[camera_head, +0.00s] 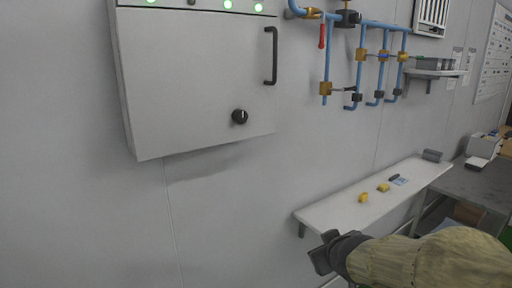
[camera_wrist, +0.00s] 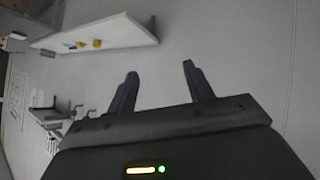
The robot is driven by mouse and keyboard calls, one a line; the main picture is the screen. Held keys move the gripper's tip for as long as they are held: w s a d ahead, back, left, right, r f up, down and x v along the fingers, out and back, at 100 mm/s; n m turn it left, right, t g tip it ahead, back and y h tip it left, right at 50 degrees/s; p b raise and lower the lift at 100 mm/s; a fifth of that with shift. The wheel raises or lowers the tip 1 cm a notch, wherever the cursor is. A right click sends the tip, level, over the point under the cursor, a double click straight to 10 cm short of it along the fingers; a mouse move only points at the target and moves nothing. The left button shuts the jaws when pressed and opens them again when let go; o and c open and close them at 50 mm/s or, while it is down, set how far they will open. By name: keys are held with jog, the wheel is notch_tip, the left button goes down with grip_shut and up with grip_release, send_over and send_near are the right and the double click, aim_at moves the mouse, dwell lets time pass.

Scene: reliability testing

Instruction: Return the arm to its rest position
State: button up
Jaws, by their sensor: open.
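My arm (camera_head: 430,262) reaches in from the lower right in the head view, covered in a tan sleeve. My gripper (camera_head: 318,252) is at its end, dark, in front of the wall just below the left end of the white shelf. In the wrist view my gripper (camera_wrist: 160,82) shows two dark fingers spread well apart, with only bare grey wall between them. It is open and holds nothing. The fingertips are hard to make out in the head view.
A grey cabinet (camera_head: 195,85) with a black handle and knob hangs on the wall. Blue pipes (camera_head: 358,60) with valves are right of it. The white shelf (camera_head: 335,212) holds small yellow items (camera_head: 383,187). A dark table (camera_head: 475,188) stands at right. The wall below the cabinet is clear.

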jog(key=s+a+f+m+g, duration=0.1)
jog(key=s+f+m+g, duration=0.3)
jog(key=s+f, duration=0.9)
jog(key=g, duration=0.3)
jog(key=shift+s+a+f+g, duration=0.25)
jog(key=shift+f+g, duration=0.1)
jog(key=shift+g, duration=0.05)
